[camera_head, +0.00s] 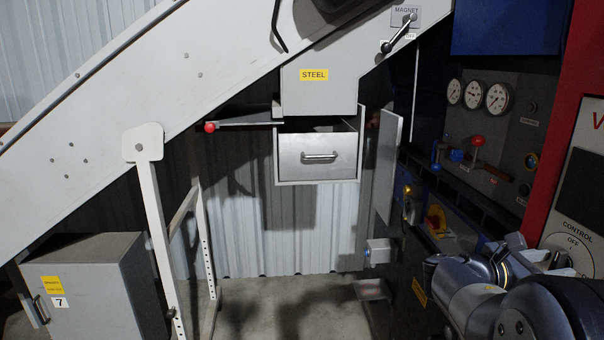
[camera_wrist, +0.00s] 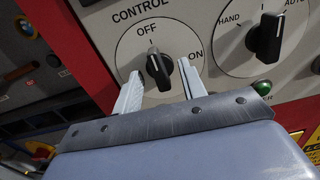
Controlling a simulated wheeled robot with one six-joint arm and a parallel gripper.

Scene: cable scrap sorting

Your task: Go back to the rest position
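My gripper (camera_wrist: 159,69) is in front of the control panel (camera_wrist: 100,32) in the wrist view. Its two pale fingers are spread apart, one on each side of the black control knob (camera_wrist: 157,66). Gaps show beside the knob, and I cannot tell how deep the fingers reach around it. The knob's pointer is up, near the OFF mark. In the head view my arm (camera_head: 480,295) reaches in at the lower right, with its end by the CONTROL dial; the knob is mostly hidden there.
A second black knob (camera_wrist: 268,36), marked HAND and AUTO, and a green lamp (camera_wrist: 262,88) are close to the right. In the head view, gauges (camera_head: 474,95), a red-handled valve (camera_head: 477,141) and a steel drawer (camera_head: 318,152) are left of the panel. A grey cabinet (camera_head: 95,285) stands lower left.

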